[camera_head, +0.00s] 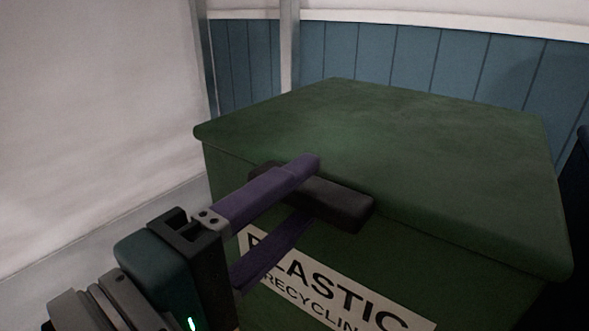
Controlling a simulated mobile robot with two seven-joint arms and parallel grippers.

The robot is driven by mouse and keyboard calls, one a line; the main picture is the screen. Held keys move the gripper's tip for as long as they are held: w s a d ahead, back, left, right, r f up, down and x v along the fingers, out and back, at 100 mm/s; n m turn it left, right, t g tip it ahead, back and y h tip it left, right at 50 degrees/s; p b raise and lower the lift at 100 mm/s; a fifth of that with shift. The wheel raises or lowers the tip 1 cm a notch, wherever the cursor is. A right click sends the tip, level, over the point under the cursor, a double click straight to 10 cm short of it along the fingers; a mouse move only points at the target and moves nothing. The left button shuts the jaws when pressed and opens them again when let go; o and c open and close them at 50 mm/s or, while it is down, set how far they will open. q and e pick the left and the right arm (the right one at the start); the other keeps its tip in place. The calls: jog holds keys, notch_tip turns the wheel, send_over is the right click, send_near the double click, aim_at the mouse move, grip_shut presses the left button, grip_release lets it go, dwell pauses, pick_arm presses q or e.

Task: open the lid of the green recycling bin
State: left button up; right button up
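The green recycling bin (225,170) stands in front of me, its lid (420,150) lying flat and closed on top. A dark bar handle (345,204) sits along the lid's front edge. My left gripper (306,190) comes in from the lower left with two purple fingers. One finger lies across the top of the handle, and the other runs under it, so the handle is between them. The lower fingertip is hidden behind the handle. Whether the fingers press on the handle is not clear. My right gripper is not in view.
A white label (335,296) with "PLASTIC RECYCLING" lettering is on the bin's front. A blue panelled wall (400,60) stands behind the bin, with a pale wall (90,110) to the left. A dark blue object (578,200) is at the right edge.

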pick_arm(q)
grip_shut()
dwell(1.2)
